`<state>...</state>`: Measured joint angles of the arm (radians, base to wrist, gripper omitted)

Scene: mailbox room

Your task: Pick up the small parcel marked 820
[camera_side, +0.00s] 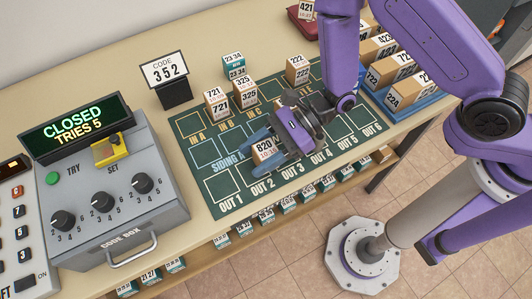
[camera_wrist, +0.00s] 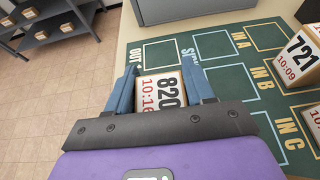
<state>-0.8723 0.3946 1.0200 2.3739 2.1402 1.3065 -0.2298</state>
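The small parcel marked 820 (camera_side: 266,149) is a brown box with a white label that also reads 10:16. My gripper (camera_side: 268,146) is low over the mat with one blue finger on each side of this parcel. In the wrist view the fingers (camera_wrist: 157,76) lie close along its sides. I cannot tell whether they press on it or whether it is lifted.
Parcels marked 721 (camera_side: 217,103) and 325 (camera_side: 244,92) stand on the green mat (camera_side: 222,187); parcel 222 (camera_side: 298,69) stands farther back. A code box (camera_side: 115,199) reading CLOSED, TRIES 5 is at left. A sign (camera_side: 165,69) reads CODE 352. The front OUT squares look clear.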

